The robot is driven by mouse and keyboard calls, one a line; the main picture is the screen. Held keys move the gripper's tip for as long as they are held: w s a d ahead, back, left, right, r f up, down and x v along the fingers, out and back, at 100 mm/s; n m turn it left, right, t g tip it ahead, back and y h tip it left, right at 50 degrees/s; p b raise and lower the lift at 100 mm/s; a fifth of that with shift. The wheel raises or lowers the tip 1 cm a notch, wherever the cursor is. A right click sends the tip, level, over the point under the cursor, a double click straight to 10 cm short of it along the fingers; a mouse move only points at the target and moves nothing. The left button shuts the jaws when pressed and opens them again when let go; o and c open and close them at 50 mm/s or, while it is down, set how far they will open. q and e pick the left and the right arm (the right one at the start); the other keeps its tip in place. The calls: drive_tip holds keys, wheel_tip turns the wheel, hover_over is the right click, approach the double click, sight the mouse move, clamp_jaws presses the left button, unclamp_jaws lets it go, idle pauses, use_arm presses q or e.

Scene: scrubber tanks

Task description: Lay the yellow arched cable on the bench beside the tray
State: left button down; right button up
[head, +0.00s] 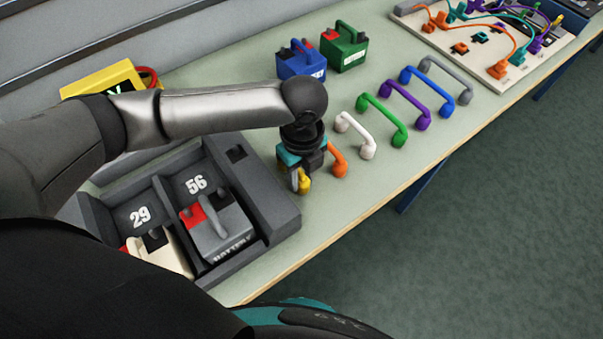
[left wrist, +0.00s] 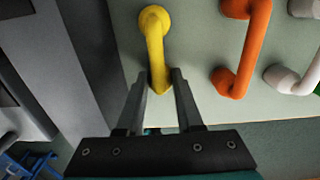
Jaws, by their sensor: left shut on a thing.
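The yellow arched cable (left wrist: 156,38) is on or just above the bench, beside the dark grey tray (head: 284,212); I cannot tell whether it touches the bench. In the head view only its near end (head: 304,183) shows below my gripper. My left gripper (head: 300,178) is shut on the cable, with a finger on each side of it in the left wrist view (left wrist: 160,80). The tray's wall lies left of the cable in the left wrist view (left wrist: 85,50). My right gripper is not in view.
An orange cable (head: 338,160) lies close to the right of my gripper. White (head: 354,135), green (head: 384,118), purple, blue and grey cables follow in a row. Blue (head: 300,60) and green (head: 344,47) batteries stand behind. The bench's front edge is near.

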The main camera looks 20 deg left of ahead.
sight(302, 173)
use_arm(q)
drive_tip(key=c, duration=0.6)
unclamp_jaws()
drive_tip(key=shift+o, duration=0.2)
wheel_tip(302, 173, up, 12)
drive_tip(key=p, duration=0.2)
drive_tip(key=shift+p, duration=0.35)
drive_tip(key=shift+w+r, duration=0.1)
